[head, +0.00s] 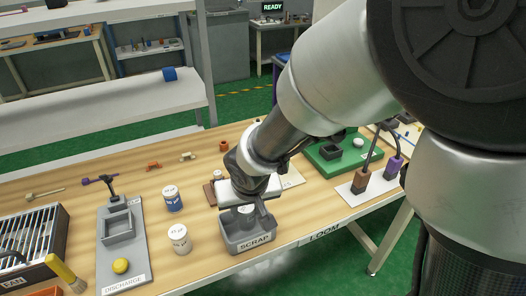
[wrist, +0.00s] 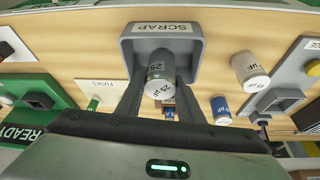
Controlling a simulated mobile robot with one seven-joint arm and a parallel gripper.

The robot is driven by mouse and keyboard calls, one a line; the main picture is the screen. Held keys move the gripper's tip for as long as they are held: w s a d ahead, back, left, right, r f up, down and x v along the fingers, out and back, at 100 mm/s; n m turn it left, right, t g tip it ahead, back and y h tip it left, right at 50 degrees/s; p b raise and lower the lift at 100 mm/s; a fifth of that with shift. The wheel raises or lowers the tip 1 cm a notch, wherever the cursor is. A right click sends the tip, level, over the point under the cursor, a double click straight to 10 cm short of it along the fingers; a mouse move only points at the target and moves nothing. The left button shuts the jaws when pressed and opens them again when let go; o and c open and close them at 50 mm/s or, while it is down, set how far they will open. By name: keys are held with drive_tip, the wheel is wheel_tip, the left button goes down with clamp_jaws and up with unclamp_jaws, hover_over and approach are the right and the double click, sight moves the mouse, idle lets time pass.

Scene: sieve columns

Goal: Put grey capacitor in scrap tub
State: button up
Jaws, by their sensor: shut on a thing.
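The grey capacitor (wrist: 160,70), a small can with a pale top marked 25 µF, is held between the fingers of my gripper (wrist: 160,84) in the wrist view. My gripper (head: 248,207) is shut on it and points down over the scrap tub in the head view. The grey scrap tub (head: 247,244), labelled SCRAP, stands at the front edge of the bench. It also shows in the wrist view (wrist: 193,50), with the capacitor overlapping its opening. I cannot tell how far the capacitor's lower end is from the tub floor.
A blue capacitor (head: 173,204) and a cream capacitor (head: 180,242) stand left of the tub. A grey discharge fixture (head: 120,255) with a yellow ball is further left. A green board (head: 345,160) and a white plate with probes (head: 365,190) are to the right.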

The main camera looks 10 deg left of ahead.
sight(246, 216)
drive_tip(key=shift+f+b, duration=0.5)
drive_tip(key=shift+f, duration=1.1)
drive_tip(key=shift+f, duration=0.1)
drive_tip(key=shift+f, duration=0.1)
drive_tip(key=o, duration=1.1)
